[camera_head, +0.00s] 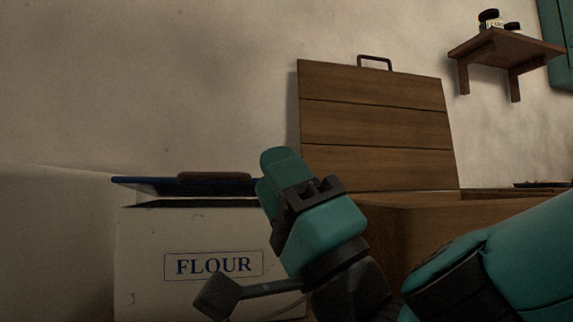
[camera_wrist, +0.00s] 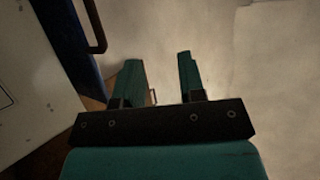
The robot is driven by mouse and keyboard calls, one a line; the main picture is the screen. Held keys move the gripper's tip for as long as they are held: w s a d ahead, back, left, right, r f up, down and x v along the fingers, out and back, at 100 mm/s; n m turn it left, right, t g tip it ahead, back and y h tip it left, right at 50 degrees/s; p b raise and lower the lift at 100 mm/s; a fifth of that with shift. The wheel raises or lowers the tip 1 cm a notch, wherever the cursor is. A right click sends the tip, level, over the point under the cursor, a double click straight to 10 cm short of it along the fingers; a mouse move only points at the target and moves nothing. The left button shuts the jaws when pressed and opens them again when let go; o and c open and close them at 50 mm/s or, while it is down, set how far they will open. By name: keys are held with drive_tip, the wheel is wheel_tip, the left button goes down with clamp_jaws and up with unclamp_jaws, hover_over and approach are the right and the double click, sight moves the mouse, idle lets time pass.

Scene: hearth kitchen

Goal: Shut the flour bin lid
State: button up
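The flour bin (camera_head: 150,240) is a pale box with a blue-lettered FLOUR label at the left of the head view. Its blue lid (camera_head: 145,184) lies nearly flat above the bin, with a narrow light and dark gap showing below it. A brown handle (camera_head: 215,177) is on the lid. The lid also shows as a blue band in the wrist view (camera_wrist: 68,40), beside the handle (camera_wrist: 95,25). My gripper (camera_head: 275,165) is in front of the lid's right end, hiding it. In the wrist view my gripper (camera_wrist: 160,70) has its fingers apart, with nothing held between them.
A wooden box (camera_head: 400,235) stands right of the bin, its plank lid (camera_head: 372,130) raised upright against the wall. A small wall shelf (camera_head: 505,48) with a jar (camera_head: 490,20) is at upper right. The wall above the flour bin is clear.

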drive_tip(key=shift+s+d+f, duration=0.1)
drive_tip(key=shift+s+d, duration=0.35)
